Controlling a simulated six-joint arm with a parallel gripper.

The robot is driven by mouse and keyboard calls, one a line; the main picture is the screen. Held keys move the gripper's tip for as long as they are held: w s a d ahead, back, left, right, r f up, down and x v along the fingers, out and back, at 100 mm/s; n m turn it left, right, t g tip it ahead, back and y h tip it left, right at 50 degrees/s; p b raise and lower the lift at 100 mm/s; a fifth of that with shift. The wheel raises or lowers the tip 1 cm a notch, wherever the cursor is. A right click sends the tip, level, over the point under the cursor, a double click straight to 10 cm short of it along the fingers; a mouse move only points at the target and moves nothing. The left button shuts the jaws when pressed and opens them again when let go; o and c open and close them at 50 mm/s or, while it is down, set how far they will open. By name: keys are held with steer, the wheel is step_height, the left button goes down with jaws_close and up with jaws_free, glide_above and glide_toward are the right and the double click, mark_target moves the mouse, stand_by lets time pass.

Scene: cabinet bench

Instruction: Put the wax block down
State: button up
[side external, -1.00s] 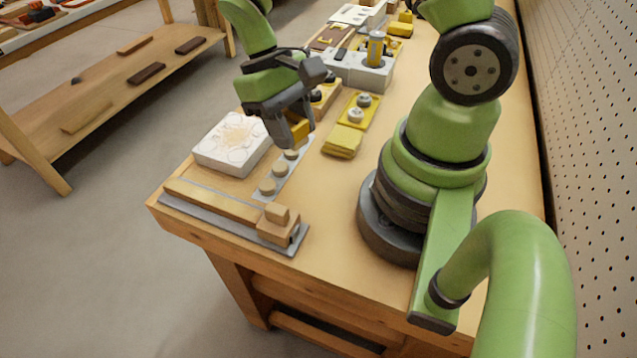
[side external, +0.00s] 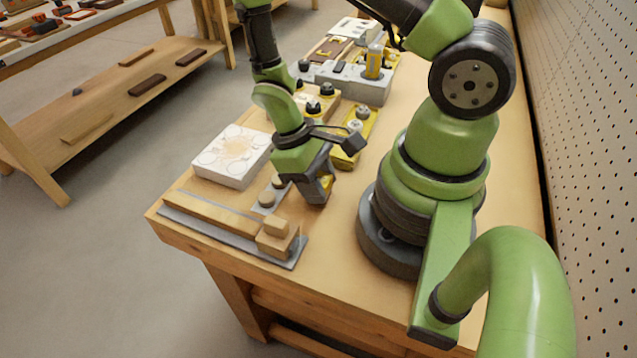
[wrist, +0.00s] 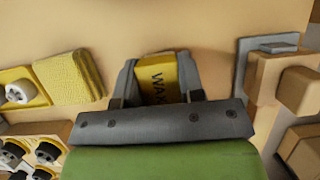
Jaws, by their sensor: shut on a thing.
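The wax block (wrist: 158,80) is yellow with dark "WAX" lettering. In the wrist view it sits between the two fingers of my gripper (wrist: 155,85), which is shut on it. In the side external view my gripper (side external: 318,190) is low over the bench top, to the right of the grey strip with round knobs. I cannot tell whether the block touches the bench.
A wooden fixture on a grey plate (side external: 232,226) lies at the bench's near edge. A white block (side external: 232,155) stands to the left. A yellow sponge (wrist: 70,77) is left in the wrist view. Bare bench (side external: 335,235) lies in front of my gripper.

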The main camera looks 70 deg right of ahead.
steer(key=shift+f, duration=0.4)
steer(key=o, duration=0.8)
steer(key=shift+f, duration=0.1)
steer(key=w+a+r+m+t, duration=0.1)
steer(key=w+r+t, duration=0.15)
steer(key=r, duration=0.85)
steer(key=w+r+m+t, duration=0.1)
steer(key=w+r+t, duration=0.15)
steer(key=r, duration=0.85)
steer(key=shift+s+a+r+m+t+y, duration=0.35)
steer(key=shift+s+r+t, duration=0.8)
steer(key=shift+r, duration=0.3)
steer(key=shift+s+a+r+m+t+y, duration=0.3)
steer(key=shift+s+a+r+t, duration=0.1)
steer(key=shift+s+r+t, duration=0.9)
steer(key=shift+s+a+r+m+t+y, duration=0.35)
steer(key=shift+s+r+t, duration=0.65)
steer(key=shift+r, duration=0.6)
